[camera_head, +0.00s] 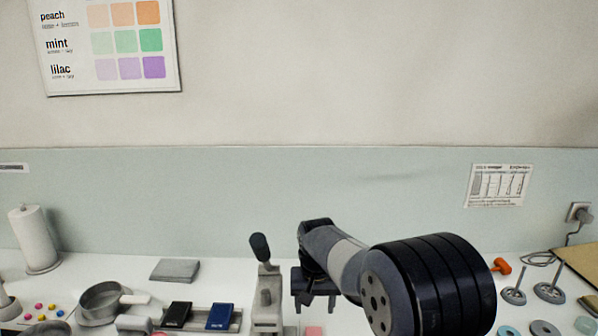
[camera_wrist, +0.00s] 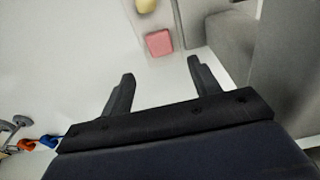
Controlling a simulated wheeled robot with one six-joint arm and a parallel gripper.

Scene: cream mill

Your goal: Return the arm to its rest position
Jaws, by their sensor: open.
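My arm reaches out over the white bench in the head view, its large dark joint at the lower right. My gripper (camera_wrist: 157,82) shows in the wrist view with its two dark fingers spread apart and nothing between them. It also shows partly in the head view (camera_head: 315,300), beside a grey press-like device (camera_head: 267,300) with a black-knobbed lever. A pink block (camera_wrist: 159,43) lies beyond the fingertips in the wrist view, apart from them. A yellow piece (camera_wrist: 146,5) is cut off at the top edge there.
A folded grey cloth (camera_head: 175,270) lies behind. Metal stands (camera_head: 513,294) and an orange-handled item (camera_head: 502,266) are at right.

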